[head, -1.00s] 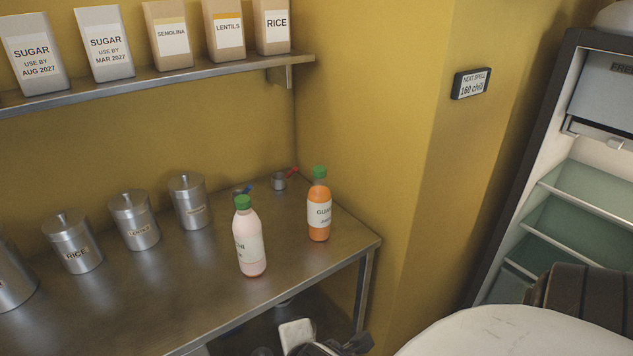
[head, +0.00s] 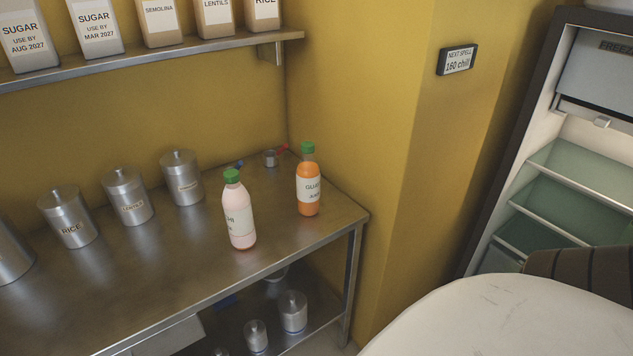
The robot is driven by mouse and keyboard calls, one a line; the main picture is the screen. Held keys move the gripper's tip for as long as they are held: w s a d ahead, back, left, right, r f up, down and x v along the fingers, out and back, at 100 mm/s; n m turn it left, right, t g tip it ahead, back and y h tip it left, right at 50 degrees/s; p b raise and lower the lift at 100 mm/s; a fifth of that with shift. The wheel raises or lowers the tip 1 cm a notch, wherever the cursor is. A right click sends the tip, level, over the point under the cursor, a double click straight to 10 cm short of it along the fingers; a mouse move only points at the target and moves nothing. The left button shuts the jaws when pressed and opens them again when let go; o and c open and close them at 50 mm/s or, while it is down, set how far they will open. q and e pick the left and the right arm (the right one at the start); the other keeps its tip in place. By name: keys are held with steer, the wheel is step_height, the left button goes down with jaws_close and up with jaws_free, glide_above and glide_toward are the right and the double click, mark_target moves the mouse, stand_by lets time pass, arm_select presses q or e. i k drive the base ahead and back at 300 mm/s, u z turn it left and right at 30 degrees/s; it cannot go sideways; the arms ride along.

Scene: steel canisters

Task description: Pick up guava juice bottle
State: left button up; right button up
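The guava juice bottle (head: 308,193) is orange with a green cap and a pale label whose first letters read "GUA". It stands upright near the back right part of the steel counter (head: 150,270), close to the yellow wall. A pale pink bottle (head: 239,221) with a green cap stands upright to its left and nearer the front edge. Its label is only partly readable. The two bottles are apart. Neither of my grippers is in view.
Steel canisters (head: 69,219) line the counter's left and back. Small measuring cups (head: 270,158) lie behind the bottles. A shelf (head: 150,58) above holds dry-goods bags. Lidded canisters (head: 292,312) stand on the lower shelf. An open fridge (head: 560,190) is at right.

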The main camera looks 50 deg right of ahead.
mark_target(307, 171)
steer(key=z, duration=1.4)
steer(key=k, duration=0.25)
steer(key=u, duration=0.15)
